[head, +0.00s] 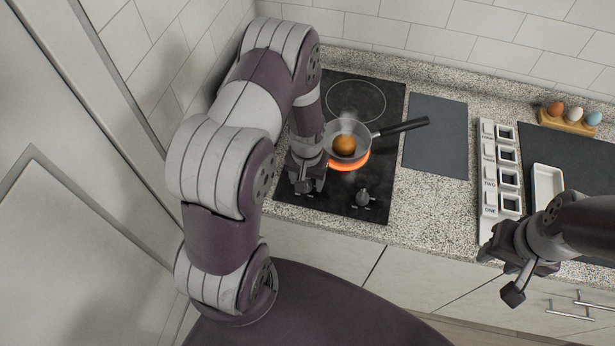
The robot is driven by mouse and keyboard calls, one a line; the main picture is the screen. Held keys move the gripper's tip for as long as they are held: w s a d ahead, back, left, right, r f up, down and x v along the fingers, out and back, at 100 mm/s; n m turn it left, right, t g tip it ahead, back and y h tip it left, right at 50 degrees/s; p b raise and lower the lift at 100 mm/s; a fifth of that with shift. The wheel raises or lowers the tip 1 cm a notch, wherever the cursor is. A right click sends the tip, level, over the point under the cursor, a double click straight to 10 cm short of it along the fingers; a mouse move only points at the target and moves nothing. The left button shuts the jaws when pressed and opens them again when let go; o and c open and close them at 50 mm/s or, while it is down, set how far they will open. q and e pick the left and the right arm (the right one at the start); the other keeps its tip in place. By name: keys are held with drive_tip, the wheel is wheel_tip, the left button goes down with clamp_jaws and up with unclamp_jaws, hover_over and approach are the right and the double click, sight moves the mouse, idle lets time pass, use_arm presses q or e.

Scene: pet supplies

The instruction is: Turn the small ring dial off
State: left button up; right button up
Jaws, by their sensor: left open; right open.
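The black hob (400,110) has a ring (352,165) glowing orange-red at its front under a small pan (360,134). A brown round item (344,144) sits in the pan and steams. One dial (364,198) stands uncovered at the hob's front right. My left gripper (306,186) is open, pointing down over the hob's front left, left of the glowing ring. It covers that spot, so any dial there and its contact are hidden. I cannot tell which dial serves the small ring. My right gripper (514,283) is open and empty beyond the counter's front edge.
The pan's black handle (403,127) sticks out to the right. An unlit ring outline (355,100) is behind. A grey mat (437,135), a numbered white rack (488,165), a white tray (547,187) and an egg holder (568,122) stand to the right.

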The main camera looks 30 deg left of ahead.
use_arm(q)
drive_tip(key=shift+s+f, duration=0.1)
drive_tip(key=shift+f, duration=0.2)
drive_tip(key=shift+s+a+f, duration=0.1)
drive_tip(key=shift+a+f, duration=0.05)
drive_tip(key=shift+a, duration=0.1)
drive_tip(key=c, duration=1)
drive_tip(key=shift+c, duration=0.2)
use_arm(e)
drive_tip(key=shift+s+a+r, duration=0.15)
drive_tip(key=shift+a, duration=0.1)
